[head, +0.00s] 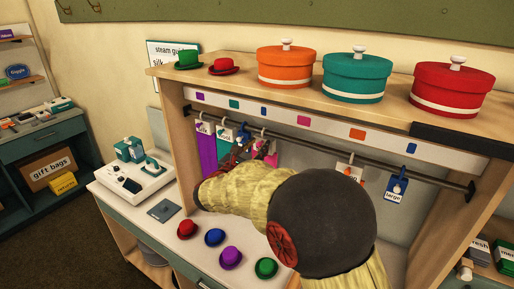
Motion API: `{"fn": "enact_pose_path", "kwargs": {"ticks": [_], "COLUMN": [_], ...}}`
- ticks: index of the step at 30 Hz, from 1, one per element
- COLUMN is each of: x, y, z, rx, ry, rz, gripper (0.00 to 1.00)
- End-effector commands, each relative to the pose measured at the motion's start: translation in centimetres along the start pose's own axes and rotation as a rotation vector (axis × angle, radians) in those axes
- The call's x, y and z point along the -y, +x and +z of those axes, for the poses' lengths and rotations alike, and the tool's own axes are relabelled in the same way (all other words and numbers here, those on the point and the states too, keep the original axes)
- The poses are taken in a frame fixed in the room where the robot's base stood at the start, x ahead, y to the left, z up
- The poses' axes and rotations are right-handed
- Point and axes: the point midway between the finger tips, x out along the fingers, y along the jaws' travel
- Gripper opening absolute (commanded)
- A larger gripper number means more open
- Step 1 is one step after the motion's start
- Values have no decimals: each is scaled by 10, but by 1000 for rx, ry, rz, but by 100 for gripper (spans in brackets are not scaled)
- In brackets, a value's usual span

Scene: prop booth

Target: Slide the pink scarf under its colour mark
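The pink scarf (271,158) hangs from the rail (323,154), mostly hidden behind my arm; a small part shows just right of my gripper. A pink mark (303,121) is on the white strip above the rail, to the right of the scarf. A purple scarf (206,148) hangs at the left end.
Three hatboxes, including an orange one (286,68), stand on top. Several small hats, including a red one (187,229), lie on the counter below.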

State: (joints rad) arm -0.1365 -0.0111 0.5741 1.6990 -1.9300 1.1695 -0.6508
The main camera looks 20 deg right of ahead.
Motion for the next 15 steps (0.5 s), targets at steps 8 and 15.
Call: {"fn": "enact_pose_path", "kwargs": {"ticks": [8,15], "x": [0,0], "y": [0,0], "z": [0,0], "rx": [0,0], "ry": [0,0], "rz": [0,0], "gripper": [26,12]}}
